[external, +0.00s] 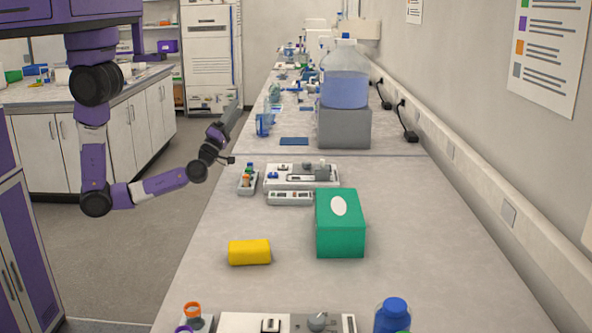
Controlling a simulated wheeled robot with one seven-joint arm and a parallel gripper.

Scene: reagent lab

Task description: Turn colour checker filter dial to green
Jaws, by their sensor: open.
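Two low white devices lie on the bench, and I cannot tell for sure which is the colour checker. The nearer device (246,323) is cut off by the bottom edge and has a round grey knob (318,321) on top. The farther device (300,184) stands mid-bench, with small grey parts and a blue spot on top. No dial colour is readable on either. My gripper (229,160) is small and dark, over the bench's left edge, left of the farther device. It is open, apart from both devices, and I see nothing in it.
A small vial rack (247,183) stands just left of the farther device, with a strip tray (290,198) in front. A large carboy (345,78) is behind. The right side is clear.

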